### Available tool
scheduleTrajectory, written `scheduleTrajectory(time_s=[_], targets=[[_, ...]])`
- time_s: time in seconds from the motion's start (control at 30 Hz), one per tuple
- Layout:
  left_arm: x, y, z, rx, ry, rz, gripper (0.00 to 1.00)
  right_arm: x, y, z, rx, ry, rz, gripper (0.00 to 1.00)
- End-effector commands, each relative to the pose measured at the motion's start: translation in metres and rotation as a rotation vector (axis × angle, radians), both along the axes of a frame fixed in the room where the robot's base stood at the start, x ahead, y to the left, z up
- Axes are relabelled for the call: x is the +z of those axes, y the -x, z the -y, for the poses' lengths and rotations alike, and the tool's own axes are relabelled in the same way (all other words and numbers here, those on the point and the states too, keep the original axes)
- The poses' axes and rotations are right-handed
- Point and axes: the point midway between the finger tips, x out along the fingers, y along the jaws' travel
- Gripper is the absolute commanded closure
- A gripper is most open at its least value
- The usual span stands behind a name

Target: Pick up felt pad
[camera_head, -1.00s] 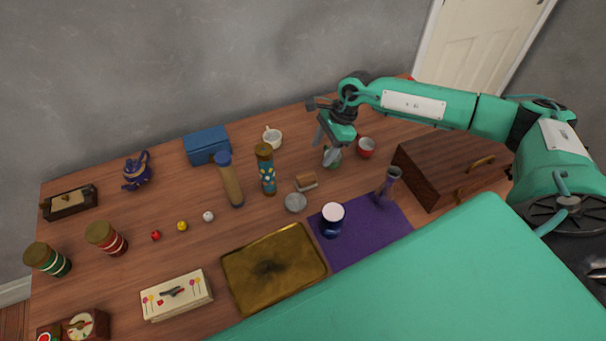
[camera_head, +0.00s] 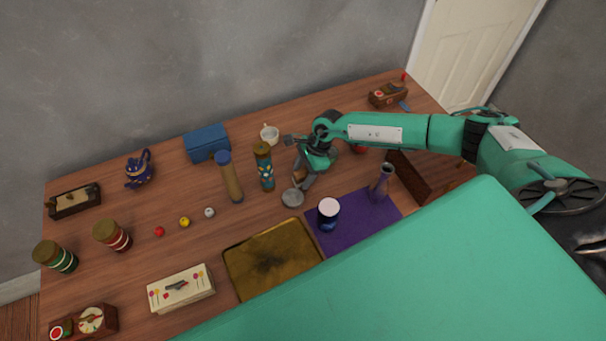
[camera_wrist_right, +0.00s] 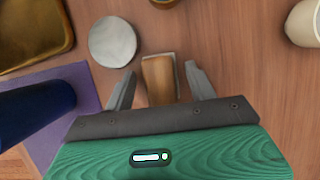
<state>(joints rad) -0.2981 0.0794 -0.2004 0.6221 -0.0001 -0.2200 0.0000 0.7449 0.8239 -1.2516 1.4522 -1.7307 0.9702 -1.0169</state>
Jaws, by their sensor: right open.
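The felt pad (camera_wrist_right: 159,80), a small block with a brown wooden top and a pale edge, lies on the table. In the wrist view it sits between the two fingers of my right gripper (camera_wrist_right: 160,76), with gaps on both sides. In the head view the right gripper (camera_head: 302,181) is low over the pad (camera_head: 299,174), which is mostly hidden behind the fingers. The right gripper is open and holds nothing. My left gripper is not in view.
A round grey lid (camera_head: 292,198) lies close beside the pad. A patterned jar (camera_head: 264,167) and a white cup (camera_head: 270,135) stand nearby. A brass tray (camera_head: 240,285) lies in front.

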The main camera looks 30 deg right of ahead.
Motion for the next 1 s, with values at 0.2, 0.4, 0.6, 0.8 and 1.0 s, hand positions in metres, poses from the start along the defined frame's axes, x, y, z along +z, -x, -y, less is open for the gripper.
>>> scheduleTrajectory(time_s=[0.2,0.4,0.6,0.8,1.0], targets=[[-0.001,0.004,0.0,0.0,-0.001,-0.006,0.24,0.0,0.0,0.0,0.0,0.0,0.0,0.61],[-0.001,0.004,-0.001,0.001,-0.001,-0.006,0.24,0.001,0.0,0.0,0.0,0.0,0.0,0.85],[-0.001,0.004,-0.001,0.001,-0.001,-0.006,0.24,0.001,0.0,0.0,0.0,-0.001,0.0,0.85],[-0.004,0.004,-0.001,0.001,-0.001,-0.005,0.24,0.015,-0.001,0.0,0.0,-0.001,0.002,0.85],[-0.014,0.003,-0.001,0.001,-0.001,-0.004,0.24,0.054,-0.001,0.001,0.001,0.0,0.006,0.85]])
